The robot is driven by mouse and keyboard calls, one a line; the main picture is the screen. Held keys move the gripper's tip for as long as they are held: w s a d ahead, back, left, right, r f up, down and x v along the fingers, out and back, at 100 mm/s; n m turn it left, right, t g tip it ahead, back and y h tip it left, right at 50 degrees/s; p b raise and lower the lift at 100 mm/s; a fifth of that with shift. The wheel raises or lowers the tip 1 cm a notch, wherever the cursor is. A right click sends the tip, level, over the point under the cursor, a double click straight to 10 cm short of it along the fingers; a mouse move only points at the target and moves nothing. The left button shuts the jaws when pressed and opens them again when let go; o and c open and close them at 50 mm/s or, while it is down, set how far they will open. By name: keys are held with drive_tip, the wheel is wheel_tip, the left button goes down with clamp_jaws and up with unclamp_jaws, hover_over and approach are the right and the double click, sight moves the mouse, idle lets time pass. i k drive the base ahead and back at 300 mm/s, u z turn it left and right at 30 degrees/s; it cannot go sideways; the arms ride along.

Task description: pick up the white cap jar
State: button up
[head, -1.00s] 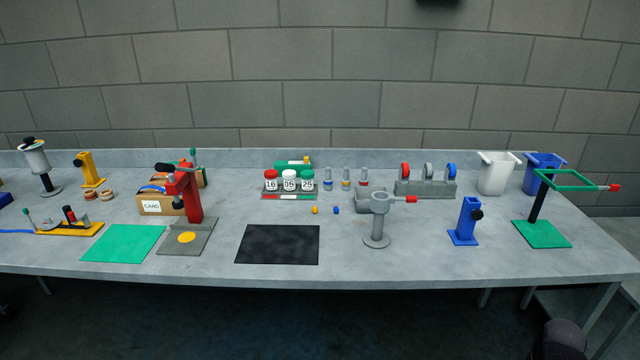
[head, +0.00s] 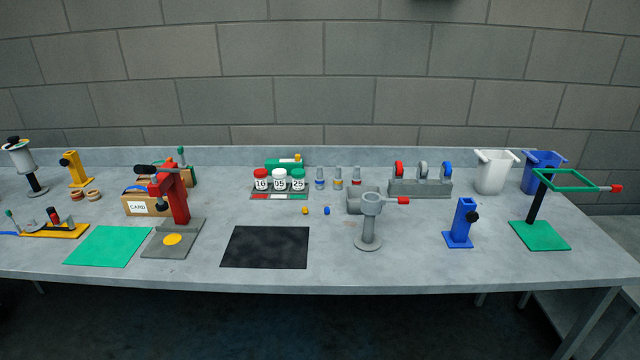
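The white cap jar (head: 279,181) stands upright on a small rack (head: 280,196) towards the back middle of the table. Its label reads 05. A red cap jar (head: 261,180) labelled 16 stands just left of it, and a green cap jar (head: 298,181) labelled 25 just right of it. The three jars are close side by side. My gripper does not show in this view.
A black mat (head: 265,247) lies in front of the rack, with bare table between. A red press (head: 174,195) stands to the left. A grey stand (head: 369,222) with a red handle is to the right. Small yellow and blue pieces (head: 327,211) lie nearer.

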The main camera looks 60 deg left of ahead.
sight(279, 184)
drive_tip(key=z, duration=0.25)
drive_tip(key=k, duration=1.15)
drive_tip(key=u, duration=2.65)
drive_tip(key=i, duration=0.2)
drive_tip(key=z, duration=0.65)
